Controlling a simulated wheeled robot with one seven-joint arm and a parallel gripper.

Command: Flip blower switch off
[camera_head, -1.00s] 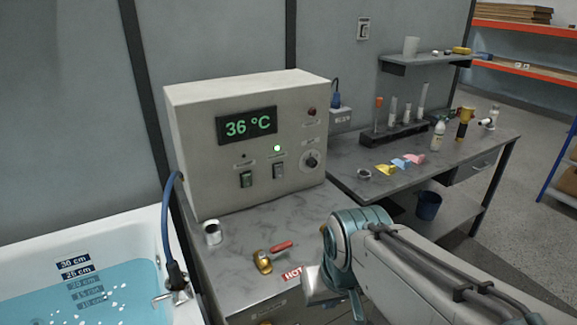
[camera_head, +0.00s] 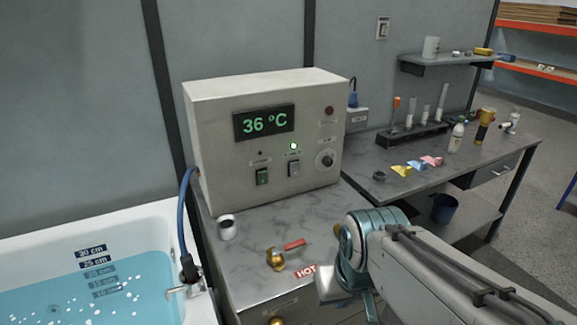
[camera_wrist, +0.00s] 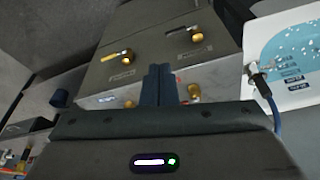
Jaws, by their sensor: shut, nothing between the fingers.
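The control box (camera_head: 215,140) stands on the bench, with a 36 °C display (camera_head: 264,122) on its front. Below the display are two rocker switches: a green one on the left (camera_head: 262,176) and a grey one on the right (camera_head: 294,168). A green lamp (camera_head: 293,146) is lit above the right switch; the small lamp above the left one is dark. Their labels are too small to read. My gripper (camera_wrist: 160,82) is shut and empty in the wrist view, over the bench unit and away from the switches. In the head view my arm hides its fingers.
The bathtub (camera_head: 165,225) with blue water is at left, with a blue hose (camera_head: 184,220) beside it. A red-handled brass valve (camera_head: 278,258) and a white cup (camera_head: 227,228) are on the bench before the box. A side table (camera_head: 385,195) holds bottles and a tube rack.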

